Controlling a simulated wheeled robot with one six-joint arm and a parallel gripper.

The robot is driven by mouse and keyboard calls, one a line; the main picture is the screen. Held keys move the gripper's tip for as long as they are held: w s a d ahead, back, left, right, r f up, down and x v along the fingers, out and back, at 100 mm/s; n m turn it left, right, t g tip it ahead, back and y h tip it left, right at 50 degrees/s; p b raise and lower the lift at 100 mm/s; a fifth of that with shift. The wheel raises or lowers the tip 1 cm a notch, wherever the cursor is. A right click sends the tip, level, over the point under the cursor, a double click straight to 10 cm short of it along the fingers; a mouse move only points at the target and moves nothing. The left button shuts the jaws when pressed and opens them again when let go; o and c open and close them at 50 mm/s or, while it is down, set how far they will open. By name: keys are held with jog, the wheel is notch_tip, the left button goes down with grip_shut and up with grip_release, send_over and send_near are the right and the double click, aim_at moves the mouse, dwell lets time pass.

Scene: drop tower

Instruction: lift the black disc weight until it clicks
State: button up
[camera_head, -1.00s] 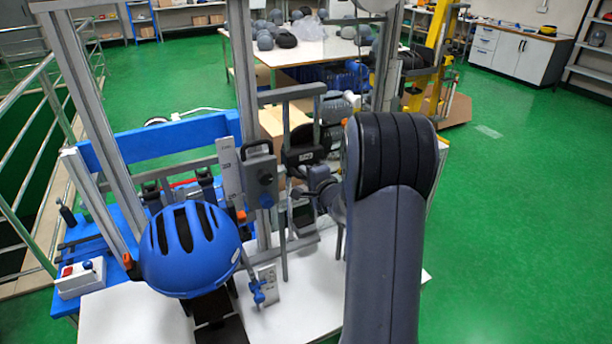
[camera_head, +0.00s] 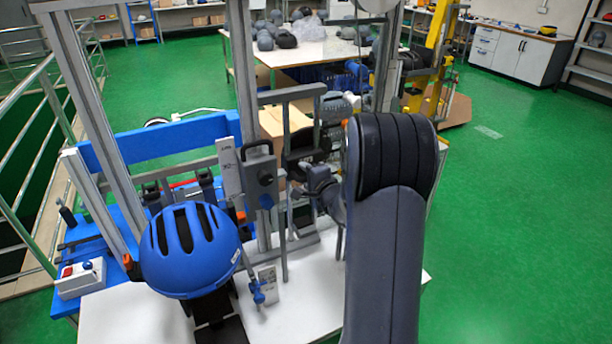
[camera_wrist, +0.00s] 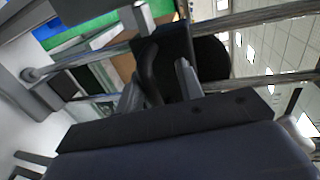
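The black disc weight (camera_head: 303,141) hangs on the upright rails of the drop tower in the head view, partly hidden behind my wrist. In the wrist view the disc (camera_wrist: 212,58) shows as a round dark edge beside a black block with a curved black handle (camera_wrist: 149,72). My gripper (camera_wrist: 160,88) is at this block, with its two grey fingers apart and the handle between them. The left finger is close to the handle; a dark gap shows towards the right finger. In the head view my gripper's fingers are hidden.
A blue helmet (camera_head: 190,248) sits at the front left of the tower. A grey block with a handle (camera_head: 261,178) hangs left of the weight. Metal uprights (camera_head: 243,85) stand close by. A control box (camera_head: 80,277) is at far left. Green floor is free at right.

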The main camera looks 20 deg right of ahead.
jog(key=v, duration=1.1)
jog(key=shift+b, duration=0.3)
jog(key=shift+w, duration=0.15)
jog(key=x, duration=1.1)
jog(key=shift+f, duration=0.4)
jog(key=shift+s+f+b, duration=0.2)
jog(key=shift+f+b, duration=0.2)
jog(key=shift+b, duration=0.1)
jog(key=shift+s, duration=0.1)
